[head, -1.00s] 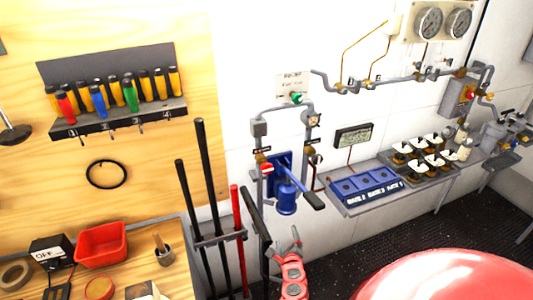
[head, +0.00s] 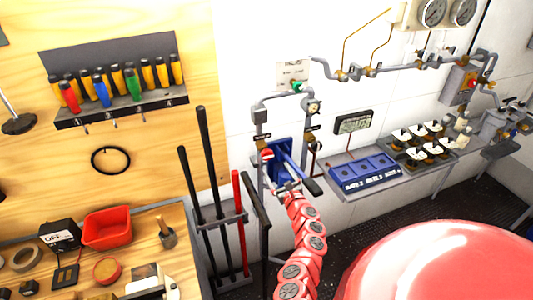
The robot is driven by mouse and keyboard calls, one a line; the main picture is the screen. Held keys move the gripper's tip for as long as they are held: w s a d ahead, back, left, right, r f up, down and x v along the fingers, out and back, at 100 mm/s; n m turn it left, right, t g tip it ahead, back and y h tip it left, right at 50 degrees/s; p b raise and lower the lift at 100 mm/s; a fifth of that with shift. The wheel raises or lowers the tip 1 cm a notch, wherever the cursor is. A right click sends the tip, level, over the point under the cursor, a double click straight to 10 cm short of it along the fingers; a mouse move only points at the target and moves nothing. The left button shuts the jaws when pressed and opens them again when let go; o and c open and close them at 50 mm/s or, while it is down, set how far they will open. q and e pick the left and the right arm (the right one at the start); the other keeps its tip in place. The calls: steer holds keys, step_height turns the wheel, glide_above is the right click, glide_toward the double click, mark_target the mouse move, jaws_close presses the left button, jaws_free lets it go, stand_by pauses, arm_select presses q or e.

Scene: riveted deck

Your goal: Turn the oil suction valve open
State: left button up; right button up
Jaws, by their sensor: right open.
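The hand pump (head: 282,155) has a blue body and a dark lever and is mounted on the white wall between two grey pipes. A red-handled valve (head: 267,155) sits on the left pipe beside the pump. A green-handled valve (head: 297,87) is on the pipe above, under a small sign. I cannot read which one is the oil suction valve. My right gripper (head: 286,187) is at the end of my red arm, in front of the lower part of the pump and below the red handle. It is open, and I see nothing held. My left gripper is out of view.
Long-handled tools (head: 207,160) stand in a rack left of the pump. A wooden workbench (head: 150,222) with a red bin (head: 107,228) is at lower left.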

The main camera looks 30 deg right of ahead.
mark_target(268, 158)
steer(key=b+x, duration=0.3)
steer(key=x, duration=0.1)
steer(key=b+x, duration=0.3)
steer(key=x, duration=0.1)
steer(key=shift+w+f, duration=0.25)
steer(key=shift+w, duration=0.05)
steer(key=shift+w+f, duration=0.15)
steer(key=shift+w, duration=0.2)
steer(key=shift+w+d+b, duration=0.2)
steer(key=shift+w+b, duration=0.4)
steer(key=shift+b, duration=0.1)
steer(key=shift+w+d+r, duration=0.2)
steer(key=shift+w+r, duration=0.1)
steer(key=shift+r, duration=0.05)
steer(key=c, duration=1.4)
